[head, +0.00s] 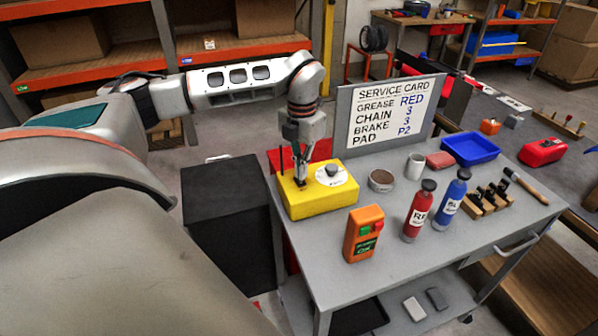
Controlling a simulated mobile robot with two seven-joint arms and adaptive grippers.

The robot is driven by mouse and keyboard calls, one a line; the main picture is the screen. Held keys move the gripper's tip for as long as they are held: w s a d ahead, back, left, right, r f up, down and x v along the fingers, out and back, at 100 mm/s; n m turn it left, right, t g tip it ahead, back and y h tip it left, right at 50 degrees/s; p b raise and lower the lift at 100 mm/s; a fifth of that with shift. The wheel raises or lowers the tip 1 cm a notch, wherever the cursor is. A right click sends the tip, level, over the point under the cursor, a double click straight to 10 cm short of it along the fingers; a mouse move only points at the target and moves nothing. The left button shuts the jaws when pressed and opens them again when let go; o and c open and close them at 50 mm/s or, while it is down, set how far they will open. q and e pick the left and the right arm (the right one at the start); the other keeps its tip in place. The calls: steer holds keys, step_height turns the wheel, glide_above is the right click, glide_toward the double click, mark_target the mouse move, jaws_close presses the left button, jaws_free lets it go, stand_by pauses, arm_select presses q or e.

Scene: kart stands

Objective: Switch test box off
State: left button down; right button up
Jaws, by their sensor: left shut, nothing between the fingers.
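A yellow box (318,205) sits at the left end of the grey table; it looks like the test box. Its top carries a white dial plate with a dark round knob (332,170). My left gripper (300,182) points straight down over the left part of the box's top, left of the knob. Its fingers are shut with nothing between them, and the tips are at or just above a small dark spot on the top. The fingers hide most of that spot, so I cannot tell the switch's position or whether they touch it. My right gripper is out of view.
An orange device (364,234) with red and green buttons stands near the front edge. Red (418,211) and blue (451,200) bottles stand to its right. A service card board (391,113) rises behind. A round tin (381,181) and white cup (415,166) are right of the box.

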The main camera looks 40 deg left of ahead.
mark_target(301, 182)
arm_select(q)
steer(key=shift+f+b, duration=0.5)
steer(key=shift+f, duration=0.75)
stand_by(0.8)
steer(key=shift+s+r, duration=0.1)
step_height(301, 182, up, 2)
steer(key=shift+r+p, duration=0.2)
steer(key=shift+p, duration=1)
steer(key=shift+r, duration=2.25)
